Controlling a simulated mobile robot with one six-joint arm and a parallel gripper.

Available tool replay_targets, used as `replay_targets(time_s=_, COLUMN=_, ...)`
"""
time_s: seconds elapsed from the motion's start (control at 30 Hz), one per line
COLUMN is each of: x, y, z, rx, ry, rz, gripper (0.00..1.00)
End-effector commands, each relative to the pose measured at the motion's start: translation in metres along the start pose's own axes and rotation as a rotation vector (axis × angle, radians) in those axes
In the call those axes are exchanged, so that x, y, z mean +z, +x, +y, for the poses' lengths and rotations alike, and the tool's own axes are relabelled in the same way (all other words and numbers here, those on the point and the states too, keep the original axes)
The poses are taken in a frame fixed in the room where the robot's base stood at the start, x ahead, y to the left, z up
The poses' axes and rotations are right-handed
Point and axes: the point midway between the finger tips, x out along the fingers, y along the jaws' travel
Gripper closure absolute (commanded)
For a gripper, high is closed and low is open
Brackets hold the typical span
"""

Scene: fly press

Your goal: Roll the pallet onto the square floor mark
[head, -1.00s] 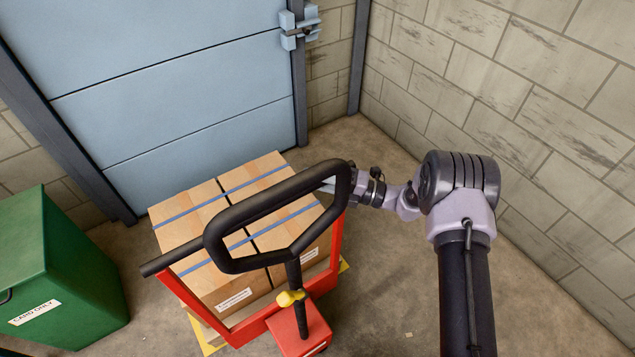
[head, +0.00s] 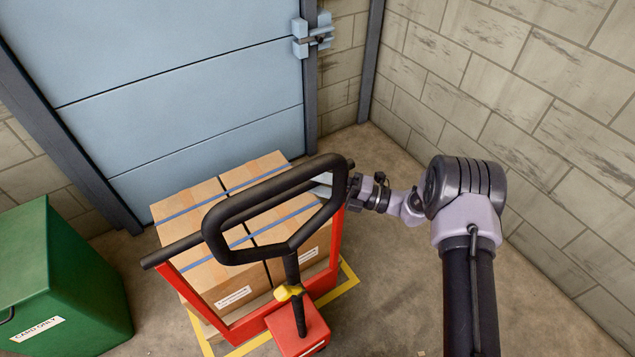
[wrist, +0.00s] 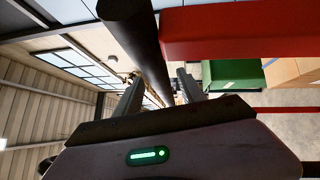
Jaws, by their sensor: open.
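The loaded pallet (head: 203,320) shows only as a strip of wood under brown cartons (head: 235,215), on a red truck (head: 298,325) with a black looped handle (head: 250,255). The yellow square floor mark (head: 350,272) shows along the right, left and near sides of the load; its far side is hidden. The truck's near end stands across the near line. My gripper (head: 348,187) is at the right end of the black push bar (head: 172,254). In the wrist view, my gripper's open fingers (wrist: 160,88) straddle the black bar (wrist: 140,45); contact is unclear.
A blue-grey door (head: 190,80) with a latch (head: 312,35) stands close behind the load. A green bin (head: 65,275) is at left, close to the truck. A block wall (head: 530,120) is at right, with bare floor before it.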

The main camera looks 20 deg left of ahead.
Motion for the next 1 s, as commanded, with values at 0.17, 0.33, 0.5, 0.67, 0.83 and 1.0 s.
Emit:
replay_targets(time_s=0.17, x=0.000, y=0.000, z=0.001, rx=0.001, ry=-0.001, rz=0.000, gripper=0.53)
replay_targets(time_s=0.33, x=0.001, y=-0.007, z=0.001, rx=0.001, ry=-0.001, rz=-0.001, gripper=0.53)
replay_targets(time_s=0.5, x=0.002, y=-0.045, z=0.002, rx=0.000, ry=0.000, rz=-0.005, gripper=0.53)
replay_targets(time_s=0.67, x=0.001, y=-0.095, z=0.002, rx=0.000, ry=0.000, rz=-0.006, gripper=0.53)
replay_targets(time_s=0.83, x=0.000, y=-0.143, z=0.001, rx=-0.001, ry=-0.001, rz=-0.004, gripper=0.53)
replay_targets(time_s=1.0, x=0.000, y=-0.170, z=0.001, rx=0.000, ry=-0.001, rz=-0.002, gripper=0.53)
